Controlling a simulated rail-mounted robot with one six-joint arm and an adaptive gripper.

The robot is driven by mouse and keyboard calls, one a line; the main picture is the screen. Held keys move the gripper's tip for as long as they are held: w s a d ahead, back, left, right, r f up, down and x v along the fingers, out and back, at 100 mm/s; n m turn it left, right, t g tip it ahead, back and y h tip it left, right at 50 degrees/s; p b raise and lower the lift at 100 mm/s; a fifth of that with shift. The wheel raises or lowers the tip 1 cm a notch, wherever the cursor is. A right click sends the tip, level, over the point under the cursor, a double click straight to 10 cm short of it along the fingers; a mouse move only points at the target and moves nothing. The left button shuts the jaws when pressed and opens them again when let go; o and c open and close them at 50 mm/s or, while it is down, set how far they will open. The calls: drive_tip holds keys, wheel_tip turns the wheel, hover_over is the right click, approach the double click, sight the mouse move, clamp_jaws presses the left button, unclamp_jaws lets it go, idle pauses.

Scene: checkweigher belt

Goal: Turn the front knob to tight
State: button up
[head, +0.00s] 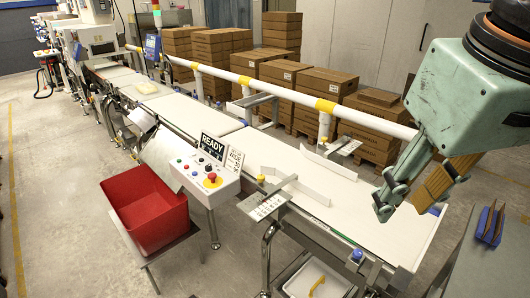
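A small yellow knob (262,179) stands on the near guide-rail bracket (268,203), at the front side of the belt. I cannot read from here whether either is tight or loose. My gripper (403,208) is green with tan pads. It hangs over the right end of the belt, well to the right of both knobs and touching neither. Its fingers look spread, with nothing seen between them.
The white belt (390,229) runs to the back left, with white guide rails (301,186) above it. A control box (206,171) with a red button and a red bin (147,208) are at the left. A grey table (490,265) is at right. Stacked cartons (300,95) stand behind.

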drive_tip(key=w+a+r+n+g+p, duration=0.1)
drive_tip(key=w+a+r+n, duration=0.1)
drive_tip(key=w, duration=0.6)
drive_tip(key=w+a+r+n, duration=0.1)
drive_tip(key=w+a+n, duration=0.15)
drive_tip(key=w, duration=0.55)
drive_tip(key=n+g+p, duration=0.3)
drive_tip(key=n+p, duration=0.1)
drive_tip(key=n, duration=1)
hover_over(261, 176)
wheel_tip(261, 176, down, 25)
drive_tip(key=shift+w+a+f, duration=0.2)
drive_tip(key=shift+w+f, duration=0.15)
drive_tip(key=shift+w, duration=0.1)
drive_tip(key=shift+f, duration=0.1)
drive_tip(key=shift+s+d+f, duration=0.1)
drive_tip(key=shift+s+f, duration=0.1)
drive_tip(key=shift+f, duration=3.2)
drive_tip(key=shift+s+f, duration=0.15)
drive_tip(key=shift+f, duration=3.25)
drive_tip(key=shift+c, duration=0.9)
drive_tip(key=c, duration=0.7)
